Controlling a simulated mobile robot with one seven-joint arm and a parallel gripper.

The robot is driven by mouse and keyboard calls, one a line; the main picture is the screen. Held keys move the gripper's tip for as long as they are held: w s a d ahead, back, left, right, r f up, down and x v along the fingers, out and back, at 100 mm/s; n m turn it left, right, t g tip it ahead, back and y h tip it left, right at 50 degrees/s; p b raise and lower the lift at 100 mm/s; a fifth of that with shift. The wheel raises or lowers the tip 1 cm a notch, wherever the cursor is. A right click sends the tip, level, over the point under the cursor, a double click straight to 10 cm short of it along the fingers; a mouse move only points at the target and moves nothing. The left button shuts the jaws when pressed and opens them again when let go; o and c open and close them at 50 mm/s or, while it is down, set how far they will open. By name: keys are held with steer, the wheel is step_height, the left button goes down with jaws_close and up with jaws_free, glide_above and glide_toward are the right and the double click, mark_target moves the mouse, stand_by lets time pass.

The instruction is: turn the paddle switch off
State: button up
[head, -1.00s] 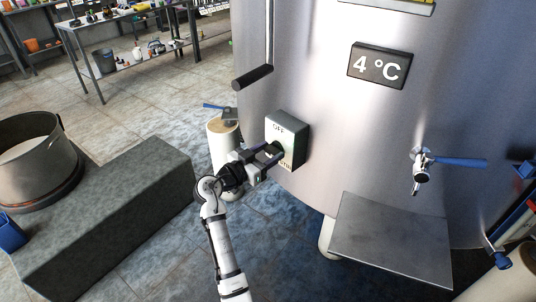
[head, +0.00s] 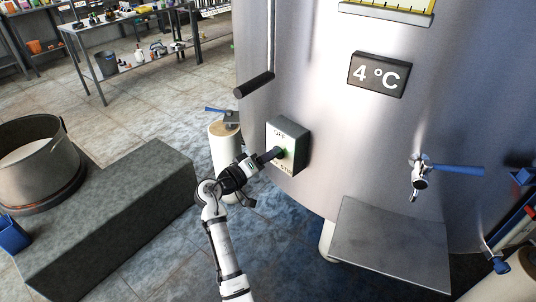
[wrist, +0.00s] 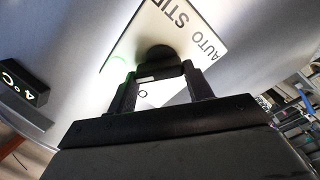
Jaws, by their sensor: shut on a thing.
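The paddle switch's box (head: 289,148) is on the front of the steel tank, with a pale face marked OFF at the top and other words lower down. In the wrist view the switch's plate (wrist: 196,38) shows the words AUTO and STIR. The black paddle (wrist: 159,68) stands out from the plate, with a green glow beside it. My gripper (head: 274,154) is at the box's face. In the wrist view my gripper (wrist: 160,82) has its two fingers on either side of the paddle, shut on it. Part of the OFF lettering is hidden behind the fingers.
A steel tank (head: 330,120) fills the right side, with a 4 °C display (head: 379,74), a blue-handled tap (head: 452,169) and a metal shelf (head: 388,245). A black-gripped lever (head: 254,84) hangs above the box. A dark block (head: 110,215) stands left.

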steer(key=shift+w+a+n+p, duration=0.1)
steer(key=shift+n+p, duration=1.9)
steer(key=shift+n, duration=1.5)
steer(key=shift+f, duration=0.1)
steer(key=o, duration=1)
steer(key=b+v, duration=0.4)
steer(key=v, duration=1)
steer(key=shift+w, duration=0.1)
